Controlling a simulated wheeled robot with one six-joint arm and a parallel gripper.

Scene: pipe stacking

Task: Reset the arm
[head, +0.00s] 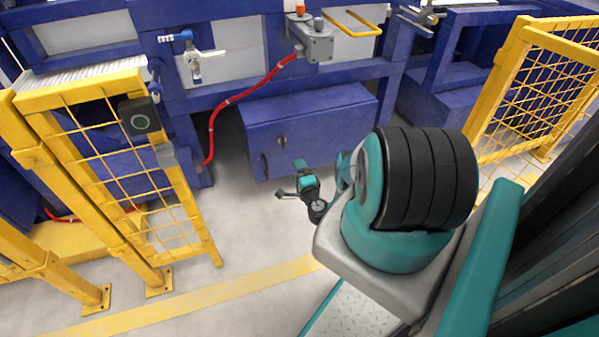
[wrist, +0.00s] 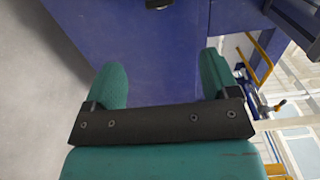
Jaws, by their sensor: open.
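My gripper (head: 303,174) shows small in the head view, beyond my arm and in front of the low blue cabinet (head: 318,122). In the wrist view my gripper (wrist: 162,72) has two teal fingers standing wide apart on a dark bar, with nothing between them. The blue cabinet face (wrist: 155,50) fills the view behind the fingers, and the gripper seems apart from it. Much of my arm's near part covers the right side of the head view.
A yellow mesh fence (head: 130,170) stands at the left and another (head: 540,85) at the right. A red hose (head: 235,98) hangs from the grey box (head: 311,40) on the blue frame. Grey floor (head: 255,225) is clear between the left fence and my arm.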

